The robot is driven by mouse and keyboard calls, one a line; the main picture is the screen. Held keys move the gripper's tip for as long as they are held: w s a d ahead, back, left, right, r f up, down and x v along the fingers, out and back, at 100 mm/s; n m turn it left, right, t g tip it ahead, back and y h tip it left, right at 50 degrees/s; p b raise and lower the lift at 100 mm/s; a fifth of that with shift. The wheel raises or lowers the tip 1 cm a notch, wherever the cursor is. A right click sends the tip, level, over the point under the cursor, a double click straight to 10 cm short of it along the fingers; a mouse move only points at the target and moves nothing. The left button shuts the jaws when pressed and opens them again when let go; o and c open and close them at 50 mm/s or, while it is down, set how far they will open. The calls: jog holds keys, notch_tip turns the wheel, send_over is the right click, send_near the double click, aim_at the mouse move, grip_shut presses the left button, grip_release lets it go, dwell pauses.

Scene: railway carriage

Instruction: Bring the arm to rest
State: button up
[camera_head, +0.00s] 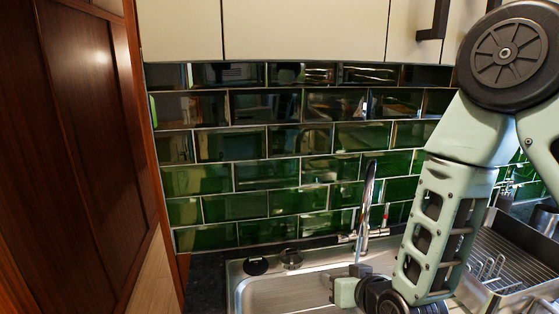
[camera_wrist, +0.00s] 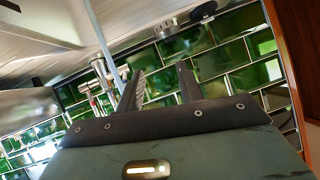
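My arm stands raised at the right of the head view, bent down over the sink. My gripper shows at its lower end near the basin, partly cut off by the bottom edge of that view. In the wrist view my gripper (camera_wrist: 160,90) has its two dark fingers apart, with nothing between them but tiles behind. The wrist view is tilted, with the tap and tiles beyond the fingers.
A steel sink (camera_head: 270,287) lies below my gripper, with a tall tap (camera_head: 368,195) close behind it. A dish rack (camera_head: 510,262) stands at the right. Green tiles (camera_head: 270,175) back the counter, cream cupboards (camera_head: 300,30) hang above, and a wooden door (camera_head: 80,130) stands left.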

jog(key=s+a+r+n+g+b, duration=0.1)
jog(key=s+a+r+n+g, duration=0.15)
jog(key=s, duration=0.35)
jog(key=s+a+r+n+g, duration=0.1)
jog(key=s+a+g, duration=0.1)
jog(key=s+g, duration=0.3)
jog(key=s+d+r+n+g+h, duration=0.1)
jog(key=s+d+r+g, duration=0.1)
jog(key=s, duration=0.5)
jog(key=s+d+r+n+g+h+b, duration=0.1)
jog(key=s+d+r+n+h, duration=0.1)
jog(key=s, duration=0.5)
jog(key=shift+s+d+r+g, duration=0.25)
jog(key=shift+d+r+g, duration=0.1)
jog(key=shift+d+r, duration=0.3)
